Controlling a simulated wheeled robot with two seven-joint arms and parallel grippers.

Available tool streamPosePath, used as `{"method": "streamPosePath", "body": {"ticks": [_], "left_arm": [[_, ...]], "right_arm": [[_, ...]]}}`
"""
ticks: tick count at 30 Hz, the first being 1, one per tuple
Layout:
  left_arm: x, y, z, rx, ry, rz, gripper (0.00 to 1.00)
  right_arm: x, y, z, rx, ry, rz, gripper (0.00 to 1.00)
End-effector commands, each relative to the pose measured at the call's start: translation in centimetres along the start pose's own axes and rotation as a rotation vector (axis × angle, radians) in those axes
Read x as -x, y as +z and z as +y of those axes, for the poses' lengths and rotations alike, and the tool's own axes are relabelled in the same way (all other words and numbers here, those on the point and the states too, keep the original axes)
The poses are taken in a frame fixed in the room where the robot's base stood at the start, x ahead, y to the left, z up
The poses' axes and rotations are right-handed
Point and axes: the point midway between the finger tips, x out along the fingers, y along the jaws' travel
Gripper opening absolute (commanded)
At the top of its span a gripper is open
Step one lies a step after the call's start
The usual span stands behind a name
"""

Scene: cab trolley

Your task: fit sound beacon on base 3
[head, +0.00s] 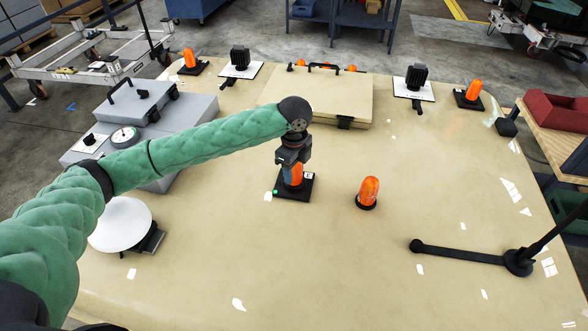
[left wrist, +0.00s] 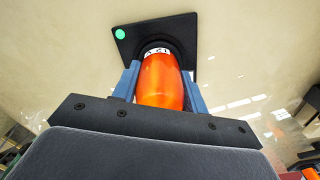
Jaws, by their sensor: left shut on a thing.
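My left gripper (head: 292,172) is shut on an orange beacon (head: 296,178); its blue fingers stand on both sides of the dome in the left wrist view (left wrist: 160,85). The beacon (left wrist: 162,80) is over a square black base (head: 300,193), upright and at its middle; whether it is fully seated I cannot tell. A green light (left wrist: 120,34) glows at one corner of the base. The base's label is too small to read surely. A second orange beacon (head: 369,190) stands upright on the table to the right. My right gripper is not in view.
Orange beacons on black bases stand at the back left (head: 190,62) and back right (head: 473,93). Black finned units (head: 240,58) (head: 415,77) sit on white plates. A beige case (head: 318,97) is behind, a grey case (head: 140,105) left, and a black jointed rod (head: 460,254) right. The front middle is mostly clear.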

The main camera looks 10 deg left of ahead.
Motion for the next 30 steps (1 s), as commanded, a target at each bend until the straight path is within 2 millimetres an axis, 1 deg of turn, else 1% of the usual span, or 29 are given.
{"method": "streamPosePath", "body": {"ticks": [3, 4, 7, 12, 17, 19, 21, 22, 24, 30], "left_arm": [[-0.1, 0.0, 0.0, -0.001, 0.001, 0.0, 0.16], [-0.1, 0.0, 0.0, 0.0, 0.001, 0.0, 0.49], [-0.1, 0.0, 0.0, 0.0, 0.001, 0.0, 0.69], [0.0, 0.0, 0.0, 0.0, 0.001, 0.0, 0.69], [-0.1, 0.0, 0.0, 0.0, 0.001, 0.0, 0.69], [0.3, 0.0, 0.0, 0.0, -0.001, 0.0, 0.69], [1.0, 0.0, -0.1, 0.0, -0.001, -0.001, 0.69], [1.4, 0.0, -0.1, -0.001, -0.002, -0.001, 0.69], [2.5, 0.0, 0.0, -0.002, -0.002, 0.0, 0.69], [5.4, 0.0, -0.1, -0.001, -0.002, 0.0, 0.69]], "right_arm": [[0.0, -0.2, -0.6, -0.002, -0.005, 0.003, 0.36], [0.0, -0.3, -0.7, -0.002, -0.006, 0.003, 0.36], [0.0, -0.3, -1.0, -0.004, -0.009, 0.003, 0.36], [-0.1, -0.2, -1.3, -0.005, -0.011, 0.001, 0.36], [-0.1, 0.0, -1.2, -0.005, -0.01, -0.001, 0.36], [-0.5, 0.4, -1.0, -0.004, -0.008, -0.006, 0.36], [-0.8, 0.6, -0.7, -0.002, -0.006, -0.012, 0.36], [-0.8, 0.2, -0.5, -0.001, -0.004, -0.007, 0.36], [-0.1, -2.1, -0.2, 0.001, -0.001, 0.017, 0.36], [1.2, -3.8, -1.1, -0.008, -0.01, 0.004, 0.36]]}}
